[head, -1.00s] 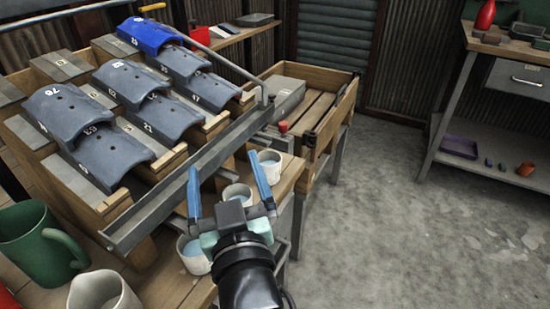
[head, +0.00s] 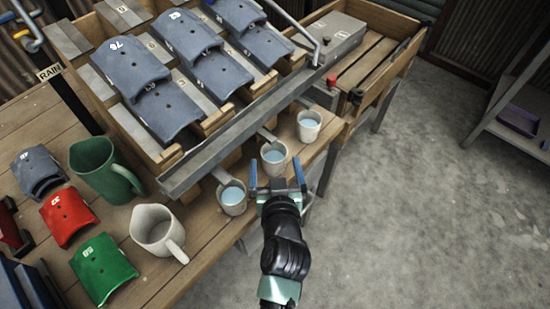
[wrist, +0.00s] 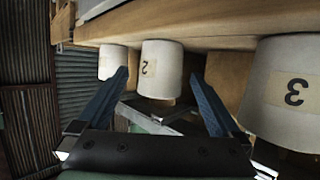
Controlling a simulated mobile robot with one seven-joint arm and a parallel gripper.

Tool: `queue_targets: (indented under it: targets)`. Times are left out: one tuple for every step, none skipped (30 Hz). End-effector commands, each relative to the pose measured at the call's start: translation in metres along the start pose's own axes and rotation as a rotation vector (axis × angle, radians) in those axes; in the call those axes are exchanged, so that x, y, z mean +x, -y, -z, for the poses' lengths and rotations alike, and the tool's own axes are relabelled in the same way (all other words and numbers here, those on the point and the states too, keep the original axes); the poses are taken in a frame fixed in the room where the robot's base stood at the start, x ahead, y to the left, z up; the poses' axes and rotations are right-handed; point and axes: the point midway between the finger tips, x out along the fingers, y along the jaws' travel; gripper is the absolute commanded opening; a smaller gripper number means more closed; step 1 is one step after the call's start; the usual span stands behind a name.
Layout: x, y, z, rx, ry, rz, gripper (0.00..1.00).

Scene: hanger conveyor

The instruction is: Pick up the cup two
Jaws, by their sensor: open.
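Cup two (head: 273,162) is a white cup of bluish liquid, the middle of three cups along the wooden bench edge. In the wrist view cup two (wrist: 160,70) carries a pale label with a 2 and appears upside down. My gripper (head: 276,168) is open and empty, with blue fingers just in front of cup two. In the wrist view the open fingers (wrist: 160,76) point toward cup two, which appears between them. I cannot tell whether the fingertips reach past its near side. The gripper does not visibly touch the cup.
Cup three (head: 232,201) stands to the left, its 3 label visible in the wrist view (wrist: 293,90). Another white cup (head: 309,130) stands to the right. A metal rail (head: 240,125) runs behind the cups. A green mug (head: 100,168) and white jug (head: 152,228) are at left. The floor at right is clear.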

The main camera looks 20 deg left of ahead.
Motion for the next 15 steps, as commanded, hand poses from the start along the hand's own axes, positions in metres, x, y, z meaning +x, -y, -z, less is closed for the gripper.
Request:
queue_targets:
  targets:
    - [0.006,0.0,0.0,0.0,0.0,0.0,1.0]
    - [0.008,0.0,0.0,0.0,0.0,0.0,1.0]
    - [0.011,0.0,0.0,0.0,0.0,0.0,1.0]
    - [0.012,0.0,0.0,0.0,0.001,0.0,1.0]
    - [0.013,0.0,0.0,0.0,0.0,0.0,1.0]
    - [0.015,0.0,0.001,0.0,0.0,0.0,1.0]
    - [0.017,0.0,0.001,-0.001,-0.001,0.0,1.0]
    - [0.02,0.0,0.001,-0.001,-0.001,0.0,1.0]
    - [0.024,0.0,0.001,-0.001,-0.001,0.0,1.0]
    - [0.029,0.0,0.001,-0.001,0.0,0.0,1.0]
    - [0.033,0.0,0.002,-0.001,-0.001,0.0,1.0]
    - [0.039,0.0,0.001,-0.002,0.0,0.0,1.0]
    - [0.043,0.0,0.002,-0.003,-0.001,0.0,1.0]
    - [0.047,0.0,0.001,-0.002,0.0,0.0,1.0]
    - [0.052,0.0,0.001,-0.001,0.0,0.0,1.0]
